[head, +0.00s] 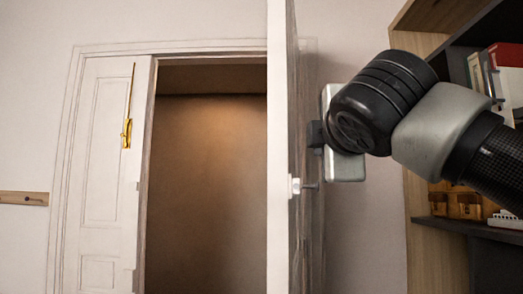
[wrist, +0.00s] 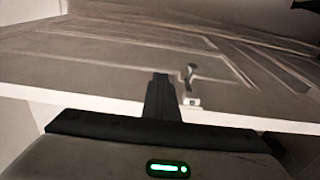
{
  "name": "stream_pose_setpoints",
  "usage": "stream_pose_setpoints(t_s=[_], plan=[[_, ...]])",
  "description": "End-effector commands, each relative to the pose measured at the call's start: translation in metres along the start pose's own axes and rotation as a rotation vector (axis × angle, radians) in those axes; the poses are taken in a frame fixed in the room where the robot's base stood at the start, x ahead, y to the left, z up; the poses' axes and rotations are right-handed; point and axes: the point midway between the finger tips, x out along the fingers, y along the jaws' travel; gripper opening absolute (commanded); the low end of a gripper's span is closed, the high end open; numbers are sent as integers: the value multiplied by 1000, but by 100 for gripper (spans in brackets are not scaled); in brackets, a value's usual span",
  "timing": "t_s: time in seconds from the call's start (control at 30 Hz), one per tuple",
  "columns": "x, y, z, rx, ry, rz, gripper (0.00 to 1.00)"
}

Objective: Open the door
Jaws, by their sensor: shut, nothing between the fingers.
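The door leaf (head: 280,220) stands swung open, seen nearly edge-on in the head view. Its panelled face (wrist: 110,60) fills much of the wrist view. A handle (head: 308,186) sticks out of its right side, and in the wrist view this lever handle (wrist: 191,74) is just right of my fingers. My gripper (head: 313,134) is on the right side of the leaf, above the handle. It is shut and empty, with its fingers (wrist: 161,85) pointing at the door face. I cannot tell whether they touch it.
A second, narrower white leaf (head: 103,190) with a brass bolt (head: 127,132) stands on the left of the doorway. The dim opening (head: 207,180) between the leaves is clear. A wooden shelf unit (head: 428,240) with books (head: 506,60) stands at the right, close behind my arm.

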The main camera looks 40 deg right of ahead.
Motion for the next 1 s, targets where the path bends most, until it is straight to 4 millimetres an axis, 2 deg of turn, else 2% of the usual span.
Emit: stream_pose_setpoints(t_s=[0.23, 0.37, 0.47, 0.8, 1.0], plan=[[-1, -1, -6, 0, 13, -1, 0], [-13, -1, -4, 2, 12, -1, 0], [-32, -1, -3, 1, 10, -1, 0], [-115, 0, 3, 7, 6, -1, 0], [-152, -1, 6, 9, 4, -3, 0]])
